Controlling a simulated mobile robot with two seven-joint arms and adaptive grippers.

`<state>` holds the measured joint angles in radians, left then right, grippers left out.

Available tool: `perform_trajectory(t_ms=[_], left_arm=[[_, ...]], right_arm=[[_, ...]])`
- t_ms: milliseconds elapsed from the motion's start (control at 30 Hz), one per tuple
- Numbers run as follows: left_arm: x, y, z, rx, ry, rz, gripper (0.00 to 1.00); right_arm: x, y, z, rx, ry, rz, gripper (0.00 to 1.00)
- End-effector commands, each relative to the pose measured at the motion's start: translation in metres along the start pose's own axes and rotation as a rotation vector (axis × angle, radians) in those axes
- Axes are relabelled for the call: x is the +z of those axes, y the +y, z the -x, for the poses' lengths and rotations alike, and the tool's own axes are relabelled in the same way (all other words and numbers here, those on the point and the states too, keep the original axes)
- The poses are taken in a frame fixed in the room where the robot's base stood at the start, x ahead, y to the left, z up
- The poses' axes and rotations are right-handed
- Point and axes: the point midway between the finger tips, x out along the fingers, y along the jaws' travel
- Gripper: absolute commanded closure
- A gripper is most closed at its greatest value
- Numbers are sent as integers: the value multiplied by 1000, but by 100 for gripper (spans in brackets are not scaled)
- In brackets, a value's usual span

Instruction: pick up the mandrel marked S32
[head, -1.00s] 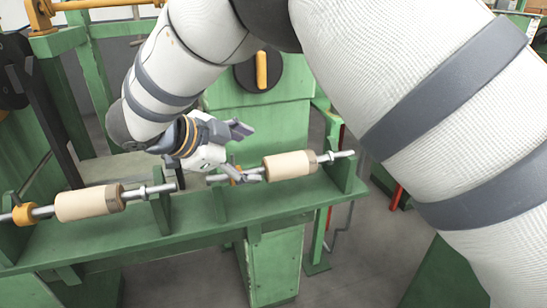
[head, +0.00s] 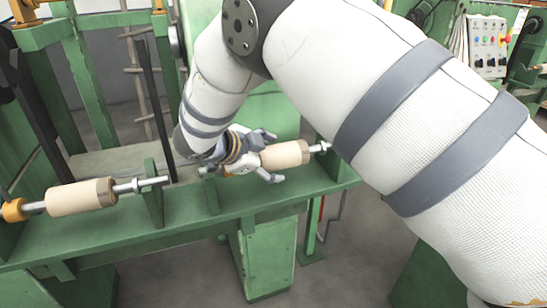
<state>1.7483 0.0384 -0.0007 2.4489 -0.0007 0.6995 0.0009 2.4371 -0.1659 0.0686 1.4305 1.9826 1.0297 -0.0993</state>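Two mandrels with tan cylindrical bodies on steel shafts rest on a green rack (head: 180,220). The left mandrel (head: 75,198) has a brown band with a marking too small to read and an orange collar at its left end. The right mandrel (head: 290,154) is partly hidden by my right gripper; I cannot read any marking on it. My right gripper (head: 270,156) is at the left part of that mandrel, with its fingers spread, one above and one below the tan body in the picture. Contact cannot be told. My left gripper is out of view.
Green uprights (head: 152,190) of the rack stand between the two mandrels. A control box (head: 487,45) with buttons is at the upper right. My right arm covers much of the right side. Grey floor shows in front of the rack.

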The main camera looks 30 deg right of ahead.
Motion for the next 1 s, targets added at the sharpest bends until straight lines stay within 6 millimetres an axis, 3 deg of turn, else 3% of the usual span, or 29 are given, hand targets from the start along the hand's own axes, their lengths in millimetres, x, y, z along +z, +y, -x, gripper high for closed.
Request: perform_trajectory(t_ms=[33,200,300,567,767,867,1000], left_arm=[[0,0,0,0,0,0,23],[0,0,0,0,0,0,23],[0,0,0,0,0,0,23],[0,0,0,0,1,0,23],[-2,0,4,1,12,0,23],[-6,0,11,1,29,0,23],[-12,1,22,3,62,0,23]], right_arm=[[0,0,0,0,0,0,44],[0,0,0,0,0,0,82],[0,0,0,0,0,0,100],[-2,-2,2,-2,2,-2,100],[-17,-17,17,-5,0,-6,100],[-28,-22,39,-7,-2,-7,100],[-48,-23,83,-11,-3,-11,100]])
